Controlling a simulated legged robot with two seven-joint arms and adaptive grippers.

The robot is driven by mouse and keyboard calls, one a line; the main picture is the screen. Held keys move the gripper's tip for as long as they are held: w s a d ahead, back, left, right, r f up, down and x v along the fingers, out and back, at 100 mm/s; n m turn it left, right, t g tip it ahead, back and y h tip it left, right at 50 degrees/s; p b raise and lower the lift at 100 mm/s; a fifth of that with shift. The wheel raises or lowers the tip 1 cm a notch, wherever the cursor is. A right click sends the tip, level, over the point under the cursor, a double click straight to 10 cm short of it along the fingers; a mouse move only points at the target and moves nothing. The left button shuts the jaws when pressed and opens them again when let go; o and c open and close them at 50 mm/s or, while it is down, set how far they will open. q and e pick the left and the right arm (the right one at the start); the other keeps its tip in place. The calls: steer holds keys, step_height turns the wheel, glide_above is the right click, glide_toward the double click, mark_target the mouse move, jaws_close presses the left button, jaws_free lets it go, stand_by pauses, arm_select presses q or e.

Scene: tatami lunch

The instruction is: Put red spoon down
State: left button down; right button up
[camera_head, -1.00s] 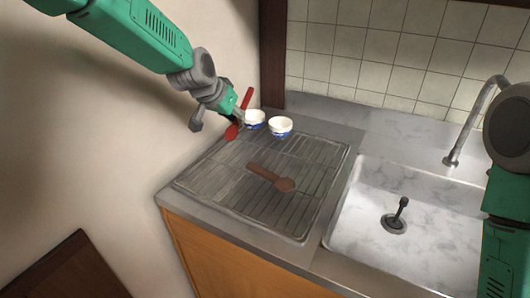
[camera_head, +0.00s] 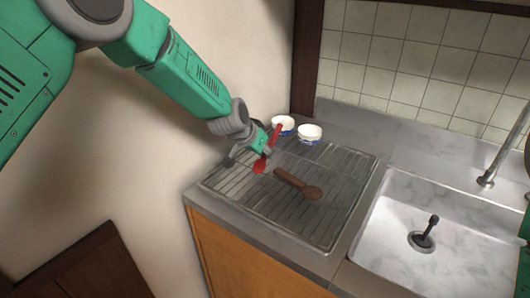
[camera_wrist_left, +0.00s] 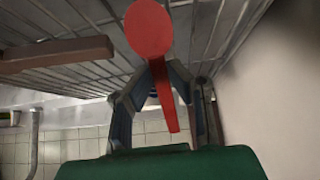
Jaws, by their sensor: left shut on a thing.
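The red spoon (camera_head: 261,166) is in my left gripper (camera_head: 268,152), over the left part of the wire drying rack (camera_head: 325,222). My right gripper is not in view.
A brown wooden spoon (camera_head: 298,184) lies mid-rack, right of the red spoon. Two white-and-blue bowls (camera_head: 283,124) (camera_head: 310,133) stand at the back of the rack. A sink (camera_head: 388,262) with a tap (camera_head: 488,177) is to the right. A wall rises at left.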

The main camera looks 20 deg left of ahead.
arm_select(q)
steer(key=c, duration=1.5)
jaws_free()
steer(key=shift+a, duration=0.1)
steer(key=shift+d+r, duration=0.1)
steer(key=shift+d, duration=0.2)
steer(key=v, duration=1.2)
steer(key=shift+p, duration=0.3)
steer(key=shift+s, duration=0.15)
